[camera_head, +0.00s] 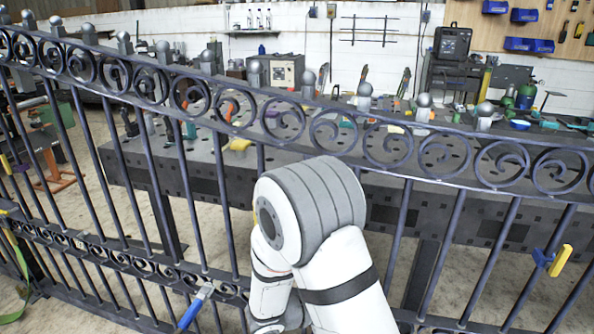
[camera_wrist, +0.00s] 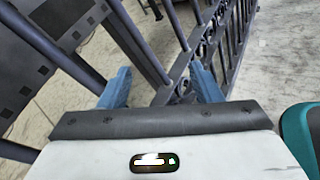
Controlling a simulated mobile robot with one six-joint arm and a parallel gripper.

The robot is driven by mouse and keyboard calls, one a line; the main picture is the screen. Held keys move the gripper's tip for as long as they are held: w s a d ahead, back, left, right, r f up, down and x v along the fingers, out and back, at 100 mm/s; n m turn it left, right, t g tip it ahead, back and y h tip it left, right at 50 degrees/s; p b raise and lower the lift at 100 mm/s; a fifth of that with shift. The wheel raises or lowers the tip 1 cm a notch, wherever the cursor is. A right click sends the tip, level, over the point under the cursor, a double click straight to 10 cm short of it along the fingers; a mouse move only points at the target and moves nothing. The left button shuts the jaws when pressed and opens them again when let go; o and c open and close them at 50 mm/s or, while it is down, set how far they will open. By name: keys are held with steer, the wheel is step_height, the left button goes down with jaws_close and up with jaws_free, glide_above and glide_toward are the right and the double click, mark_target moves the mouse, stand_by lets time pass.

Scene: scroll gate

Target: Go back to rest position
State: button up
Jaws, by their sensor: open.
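The dark metal scroll gate (camera_head: 320,118) stands across the head view, with a row of scrolls along its top rail and upright bars below. My white and grey arm rises at the bottom middle of the head view, in front of the gate. My gripper (camera_wrist: 161,88) shows in the wrist view with two blue fingers spread apart. Nothing is held between them. The gate's bars and lower scroll band (camera_wrist: 190,70) lie beyond the fingertips; I cannot tell the exact distance. In the head view the arm hides part of the gate's lower middle.
A dark perforated worktable (camera_head: 290,165) with tools stands behind the gate. A blue-handled clamp (camera_head: 195,308) sits on the lower rail at left, and a yellow and blue clamp (camera_head: 553,260) is on a bar at right. Bare concrete floor shows below.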

steer(key=s+d+r+m+g+y+p, duration=0.3)
steer(key=s+r+m+p, duration=0.2)
steer(key=r, duration=0.4)
steer(key=s+d+r+m+g+y+p, duration=0.35)
steer(key=s+r+m, duration=0.2)
steer(key=r, duration=0.25)
steer(key=s+a+r+m+t+y+p, duration=0.1)
steer(key=s+r+m+y+p, duration=0.1)
steer(key=r, duration=0.6)
steer(key=s+a+r+m+t+y+p, duration=0.2)
steer(key=r+m+y+p, duration=0.3)
steer(key=r+p, duration=0.3)
steer(key=shift+s+a+r+m, duration=0.15)
steer(key=shift+s+a+m, duration=0.15)
steer(key=shift+s, duration=0.35)
steer(key=shift+t+y, duration=0.25)
steer(key=shift+c, duration=0.5)
